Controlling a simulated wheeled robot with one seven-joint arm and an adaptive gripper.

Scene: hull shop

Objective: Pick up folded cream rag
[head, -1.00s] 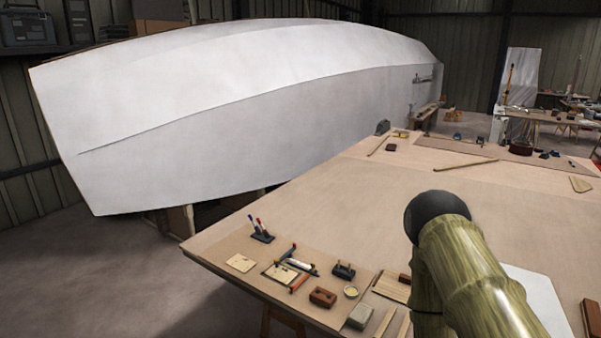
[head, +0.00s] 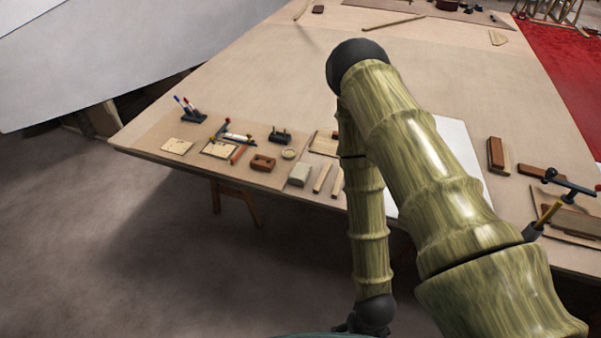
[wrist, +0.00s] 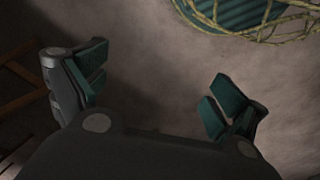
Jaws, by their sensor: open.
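A pale cream-grey, soft-cornered block (head: 299,174) lies near the front edge of the workbench in the head view. It looks like the folded cream rag, but it is too small to be certain. Flat cream squares (head: 177,146) lie farther left on the same bench. My gripper shows in the wrist view (wrist: 160,92) with its teal-padded fingers wide apart and nothing between them. It is over the floor, away from the rag. In the head view my arm hangs down in front of the bench, and the gripper is mostly cut off at the bottom.
The workbench (head: 250,85) holds a brown block (head: 262,163), wooden strips (head: 322,178), a pen holder (head: 190,112) and a clamp (head: 570,183) at the right. My arm hides part of a white sheet (head: 455,140). The bench's middle is clear. A white hull (head: 130,50) stands behind left.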

